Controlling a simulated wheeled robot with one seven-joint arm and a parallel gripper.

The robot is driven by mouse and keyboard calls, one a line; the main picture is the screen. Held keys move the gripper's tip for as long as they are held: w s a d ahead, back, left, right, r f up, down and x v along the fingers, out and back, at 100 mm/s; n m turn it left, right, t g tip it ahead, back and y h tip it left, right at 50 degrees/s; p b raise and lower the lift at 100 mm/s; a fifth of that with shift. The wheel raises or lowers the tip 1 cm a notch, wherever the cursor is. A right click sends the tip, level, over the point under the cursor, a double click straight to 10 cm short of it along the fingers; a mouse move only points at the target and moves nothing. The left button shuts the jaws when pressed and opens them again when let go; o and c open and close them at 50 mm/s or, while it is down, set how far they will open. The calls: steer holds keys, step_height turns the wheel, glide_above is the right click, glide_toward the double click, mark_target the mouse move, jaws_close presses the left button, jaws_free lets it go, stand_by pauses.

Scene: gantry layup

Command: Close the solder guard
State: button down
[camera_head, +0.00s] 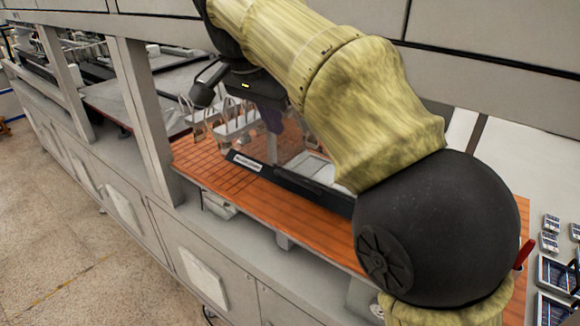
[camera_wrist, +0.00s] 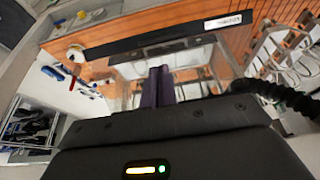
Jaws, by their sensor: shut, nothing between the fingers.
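The solder guard shows as a long black front bar (camera_head: 285,181) with a white label at one end and what looks like a clear panel behind it. In the wrist view the bar (camera_wrist: 150,40) crosses the top of the picture, ahead of my fingertips. I cannot tell how far open the guard stands. My gripper (camera_head: 273,120) is above and behind the bar in the head view, its dark purple fingers pointing down. In the wrist view my gripper (camera_wrist: 161,72) is shut and empty, with pale panels near its tips. Contact with the guard cannot be made out. My arm hides the guard's right part in the head view.
An orange slatted work surface (camera_head: 215,172) surrounds the guard. Metal racks (camera_head: 235,125) stand close to the left of my gripper. A grey upright post (camera_head: 143,120) stands further left. Small solar panels (camera_head: 555,275) lie at the right. Blue-handled tools (camera_wrist: 52,72) show in the wrist view.

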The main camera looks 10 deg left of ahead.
steer(key=p, duration=0.2)
glide_toward(295, 179)
steer(key=a+x, duration=0.1)
steer(key=x, duration=0.4)
steer(key=shift+d+f, duration=0.4)
steer(key=shift+d, duration=0.1)
steer(key=shift+w+d, duration=0.1)
steer(key=shift+w, duration=0.1)
steer(key=shift+f+b, duration=0.15)
steer(key=shift+b, duration=0.2)
